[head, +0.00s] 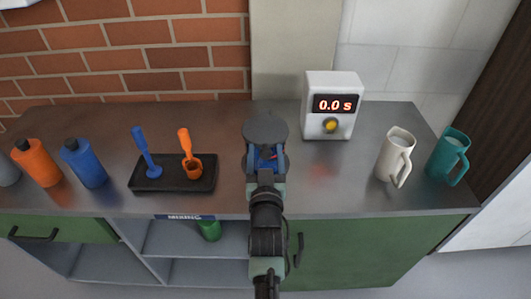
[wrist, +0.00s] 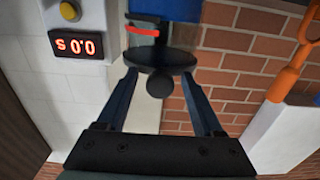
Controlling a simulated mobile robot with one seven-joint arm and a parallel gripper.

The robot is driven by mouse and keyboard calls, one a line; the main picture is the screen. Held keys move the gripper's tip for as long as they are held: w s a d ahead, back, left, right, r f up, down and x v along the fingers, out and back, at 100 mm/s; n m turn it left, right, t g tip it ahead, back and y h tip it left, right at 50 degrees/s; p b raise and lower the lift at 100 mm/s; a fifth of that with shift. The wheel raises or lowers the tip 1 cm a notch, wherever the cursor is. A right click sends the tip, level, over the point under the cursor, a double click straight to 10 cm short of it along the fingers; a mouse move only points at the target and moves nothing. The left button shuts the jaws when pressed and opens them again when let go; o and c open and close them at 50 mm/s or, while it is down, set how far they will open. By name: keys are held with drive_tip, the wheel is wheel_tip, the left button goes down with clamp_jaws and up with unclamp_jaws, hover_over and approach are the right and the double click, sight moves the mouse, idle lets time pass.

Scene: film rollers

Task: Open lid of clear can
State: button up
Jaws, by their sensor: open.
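The clear can's dark round lid (head: 264,127) shows in the head view just beyond my gripper (head: 266,163), at the middle of the counter. In the wrist view, which is upside down, the lid (wrist: 163,60) is a dark disc with a round knob (wrist: 154,83). My gripper (wrist: 160,88) is open, its two blue fingers on either side of the knob, apparently with gaps. Part of the can (wrist: 160,28), bluish with a red band, shows past the lid. My arm hides much of the can in the head view.
A white timer (head: 330,120) reading 0.0 s stands behind right. White (head: 394,160) and teal (head: 447,158) mugs stand at the right. A black tray (head: 170,188) holds blue and orange tools at the left, near orange (head: 38,163) and blue (head: 84,164) bottles.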

clamp_jaws()
idle(0.3)
idle(1.1)
